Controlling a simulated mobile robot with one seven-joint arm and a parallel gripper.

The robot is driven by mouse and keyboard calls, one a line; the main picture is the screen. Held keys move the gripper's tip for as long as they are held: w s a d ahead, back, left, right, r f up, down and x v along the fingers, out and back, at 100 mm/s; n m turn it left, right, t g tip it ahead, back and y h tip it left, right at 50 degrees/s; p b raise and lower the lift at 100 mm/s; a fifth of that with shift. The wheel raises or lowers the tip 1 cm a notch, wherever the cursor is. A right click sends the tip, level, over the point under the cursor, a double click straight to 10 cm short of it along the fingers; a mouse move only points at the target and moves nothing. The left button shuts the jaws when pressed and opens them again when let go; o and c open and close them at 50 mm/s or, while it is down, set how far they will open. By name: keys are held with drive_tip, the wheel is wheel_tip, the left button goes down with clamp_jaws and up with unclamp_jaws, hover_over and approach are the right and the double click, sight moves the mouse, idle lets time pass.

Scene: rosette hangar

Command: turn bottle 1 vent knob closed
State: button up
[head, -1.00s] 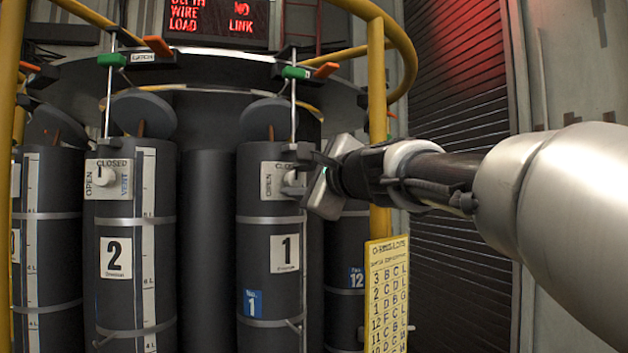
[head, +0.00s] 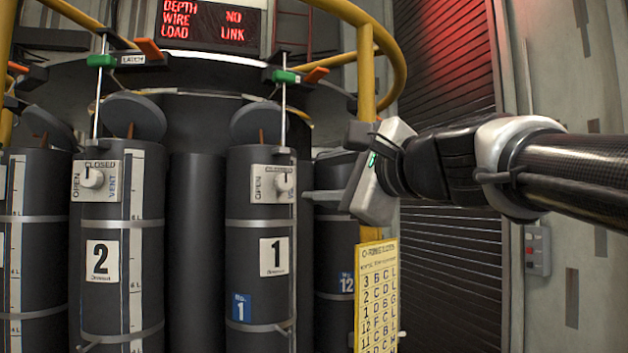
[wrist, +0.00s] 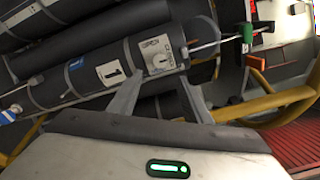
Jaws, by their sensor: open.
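Bottle 1 (head: 262,215) is a dark grey cylinder with a white "1" label. Its vent plate (head: 262,183) reads OPEN at the left and carries a round white vent knob (head: 284,183). A small dark mark on the knob seems to point up, but it is too small to be sure. The knob also shows in the wrist view (wrist: 160,61), clear of the fingers. My gripper (head: 309,195) is open and empty, its fingertips just right of the knob and apart from it. In the wrist view my gripper (wrist: 165,78) has its two fingers spread below the plate.
Bottle 2 (head: 117,220), with a similar knob (head: 92,178), stands to the left. A yellow post (head: 366,75) and a yellow letter chart (head: 376,295) are close to my gripper. A green latch (head: 286,77) sits above bottle 1. A dark shutter (head: 450,260) is at the right.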

drive_tip(key=shift+v, duration=2.4)
